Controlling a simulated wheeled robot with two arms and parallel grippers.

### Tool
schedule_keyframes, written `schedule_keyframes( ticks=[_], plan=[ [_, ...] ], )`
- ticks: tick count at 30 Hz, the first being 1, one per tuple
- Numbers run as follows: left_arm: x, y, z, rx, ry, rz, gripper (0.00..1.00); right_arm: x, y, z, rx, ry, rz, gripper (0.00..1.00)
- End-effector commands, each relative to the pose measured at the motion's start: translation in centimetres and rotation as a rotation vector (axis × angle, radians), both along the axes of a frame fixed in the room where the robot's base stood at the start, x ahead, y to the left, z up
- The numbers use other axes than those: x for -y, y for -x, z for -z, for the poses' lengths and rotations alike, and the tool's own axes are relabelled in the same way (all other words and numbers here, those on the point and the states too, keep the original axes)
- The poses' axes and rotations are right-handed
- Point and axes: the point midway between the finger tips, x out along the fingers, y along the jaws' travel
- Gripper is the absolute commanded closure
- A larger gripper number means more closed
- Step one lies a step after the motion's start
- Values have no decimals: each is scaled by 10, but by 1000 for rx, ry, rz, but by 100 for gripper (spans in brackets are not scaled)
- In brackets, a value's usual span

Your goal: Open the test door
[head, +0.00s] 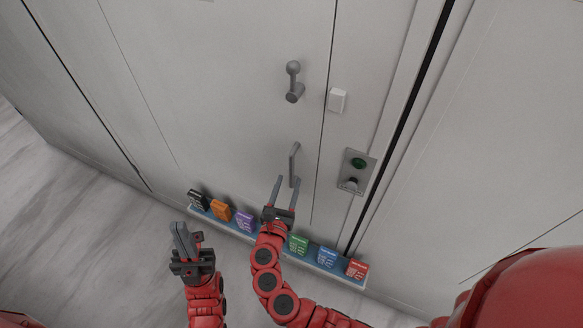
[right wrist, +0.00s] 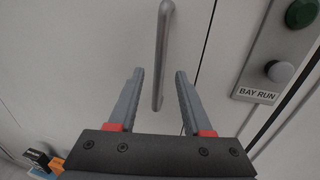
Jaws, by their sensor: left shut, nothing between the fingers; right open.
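The light grey door (head: 235,90) appears shut in the head view. It carries a slim grey bar handle (head: 295,160), seen in the right wrist view (right wrist: 163,45) too. Above that sits a grey lever with a round knob (head: 293,80). My right gripper (head: 286,181) is open just at the bar handle's lower part. In the right wrist view the bar's lower end shows between the two fingers (right wrist: 158,76), with gaps on both sides. I cannot tell how deep the bar lies between them. My left gripper (head: 181,230) is shut and empty, lower left, away from the door hardware.
A plate (head: 345,183) right of the handle holds a green button (head: 358,163) and a dark knob; its label reads "BAY RUN". A white block (head: 337,100) is on the door's right. Several coloured boxes stand on a blue ledge (head: 311,263) below. Left floor (head: 70,230) is clear.

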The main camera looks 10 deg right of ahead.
Motion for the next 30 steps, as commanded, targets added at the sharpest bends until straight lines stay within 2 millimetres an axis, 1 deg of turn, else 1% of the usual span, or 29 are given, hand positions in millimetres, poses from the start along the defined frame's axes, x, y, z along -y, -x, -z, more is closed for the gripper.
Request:
schedule_keyframes(
  ticks=[1,3,6,9,13,19,20,24,26,27,28,30],
  plan=[
    [0,0,-6,0,0,0,100,4,-11,-3,-1,3,4,50],
    [0,0,-9,0,0,0,100,9,-22,-2,-4,2,3,50],
    [0,0,-12,0,0,0,100,13,-34,-1,-2,2,2,50],
    [0,0,-13,0,0,0,100,15,-42,0,-2,2,-1,50],
    [0,0,-13,0,0,0,100,17,-46,1,-2,-1,-2,50],
    [0,0,-13,0,0,0,100,16,-46,1,-2,-1,-2,50],
    [0,0,-13,0,0,0,100,16,-46,1,-2,-1,-2,52],
    [0,0,-13,0,0,0,100,16,-45,1,-2,0,-2,77],
    [0,0,-13,0,0,0,100,16,-45,1,-2,-1,-2,88],
    [0,0,-13,0,0,0,100,16,-45,1,-2,0,-2,95],
    [0,0,-13,0,0,0,100,16,-45,1,-2,0,-2,100],
    [0,0,-13,0,0,0,100,16,-45,1,-2,0,-2,100]
  ],
)
